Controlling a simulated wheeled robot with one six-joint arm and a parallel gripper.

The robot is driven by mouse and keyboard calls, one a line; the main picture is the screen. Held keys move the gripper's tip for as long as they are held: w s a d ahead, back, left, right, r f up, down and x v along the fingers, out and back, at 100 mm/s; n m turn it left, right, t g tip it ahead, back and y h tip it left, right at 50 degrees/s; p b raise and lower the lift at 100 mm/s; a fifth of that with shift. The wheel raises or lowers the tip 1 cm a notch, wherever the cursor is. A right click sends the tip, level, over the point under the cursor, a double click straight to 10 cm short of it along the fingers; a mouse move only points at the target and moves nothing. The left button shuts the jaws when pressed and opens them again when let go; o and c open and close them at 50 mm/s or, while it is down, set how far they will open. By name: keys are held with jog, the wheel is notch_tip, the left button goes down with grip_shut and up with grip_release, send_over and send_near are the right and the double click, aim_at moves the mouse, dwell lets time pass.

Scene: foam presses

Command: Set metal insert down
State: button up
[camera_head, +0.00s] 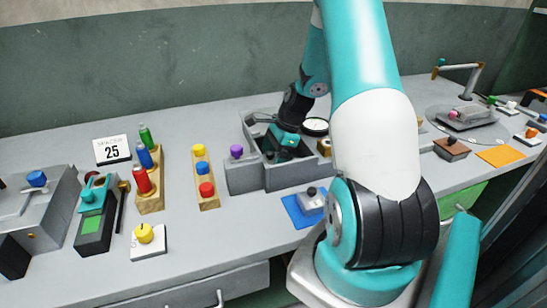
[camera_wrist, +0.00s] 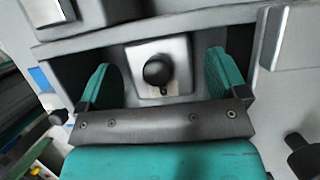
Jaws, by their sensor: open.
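The metal insert (camera_wrist: 180,48) is a bright square plate with a round black knob. In the wrist view it lies in a compartment of the grey box (camera_wrist: 255,60). My gripper (camera_wrist: 160,72) is open, with one teal finger on each side of the insert and a visible gap to it on both sides. In the head view my gripper (camera_head: 286,147) is down inside the grey box (camera_head: 290,181). The insert is hidden there behind the gripper and the box wall.
A blue mat (camera_head: 291,213) with a knobbed grey block (camera_head: 311,201) lies in front of the box. A purple-knobbed piece (camera_head: 237,152) stands at the box's left end. A wooden rack (camera_head: 207,177) with coloured cylinders is further left. The box walls stand close around my fingers.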

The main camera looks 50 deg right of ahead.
jog(key=v, duration=1.1)
jog(key=w+a+r+n+g, duration=0.1)
jog(key=a+r+n, duration=0.3)
jog(key=a+n, duration=0.55)
jog(key=a+r+n, duration=0.4)
jog(key=a+n, duration=0.1)
jog(key=a, duration=0.9)
jog(key=s+a+r+n+g, duration=0.1)
jog(key=s+a+r+n, duration=0.1)
jog(key=s+a+n, duration=1.3)
jog(key=shift+s+a+n, duration=0.2)
jog(key=shift+a+n, duration=0.35)
jog(key=shift+n, duration=0.5)
jog(key=shift+r, duration=0.15)
